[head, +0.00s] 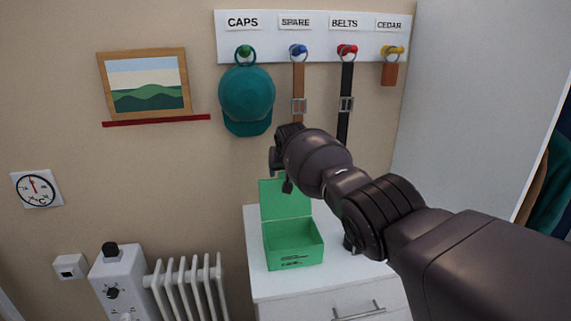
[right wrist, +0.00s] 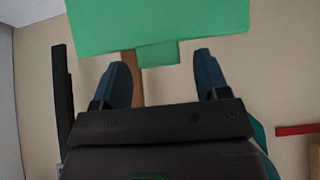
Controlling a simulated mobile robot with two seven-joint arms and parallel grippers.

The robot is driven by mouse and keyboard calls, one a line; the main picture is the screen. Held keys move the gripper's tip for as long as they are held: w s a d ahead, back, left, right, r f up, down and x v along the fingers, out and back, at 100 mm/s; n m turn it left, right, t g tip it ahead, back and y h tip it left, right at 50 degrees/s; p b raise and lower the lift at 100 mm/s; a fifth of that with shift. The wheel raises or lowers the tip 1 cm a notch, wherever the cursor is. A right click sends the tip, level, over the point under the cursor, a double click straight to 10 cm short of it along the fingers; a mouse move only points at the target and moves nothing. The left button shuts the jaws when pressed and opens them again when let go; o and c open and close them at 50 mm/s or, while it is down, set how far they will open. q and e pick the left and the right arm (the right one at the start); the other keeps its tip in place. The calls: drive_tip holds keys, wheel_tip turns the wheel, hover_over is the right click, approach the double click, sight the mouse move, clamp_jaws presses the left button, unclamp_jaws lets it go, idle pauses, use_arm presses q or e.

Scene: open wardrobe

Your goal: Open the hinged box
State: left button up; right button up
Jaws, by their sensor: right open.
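The green hinged box (head: 293,250) stands on the white cabinet. Its lid (head: 285,200) is open and stands up at the back, and the inside of the box shows. My right gripper (head: 280,172) is by the top edge of the lid. In the right wrist view the lid (right wrist: 157,22) lies just beyond my fingertips (right wrist: 160,68), with its small tab between their lines. The two fingers are apart and hold nothing. I cannot tell whether they touch the lid. My left gripper is not in view.
The white cabinet (head: 262,285) has a drawer handle below. A teal cap (head: 246,97) and belts hang on the peg rail (head: 230,48) behind my right arm. A radiator (head: 187,285) is at lower left. A pale wardrobe panel (head: 470,110) rises at right.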

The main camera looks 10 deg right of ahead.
drive_tip(key=shift+s+r+p, duration=0.3)
drive_tip(key=shift+r+p, duration=0.25)
drive_tip(key=shift+r, duration=0.2)
use_arm(q)
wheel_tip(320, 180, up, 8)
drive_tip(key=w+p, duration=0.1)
drive_tip(key=p, duration=0.5)
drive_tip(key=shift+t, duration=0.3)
use_arm(e)
drive_tip(key=v, duration=0.9)
drive_tip(key=shift+s, duration=0.2)
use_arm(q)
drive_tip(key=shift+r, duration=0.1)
use_arm(e)
drive_tip(key=shift+w+r, duration=0.1)
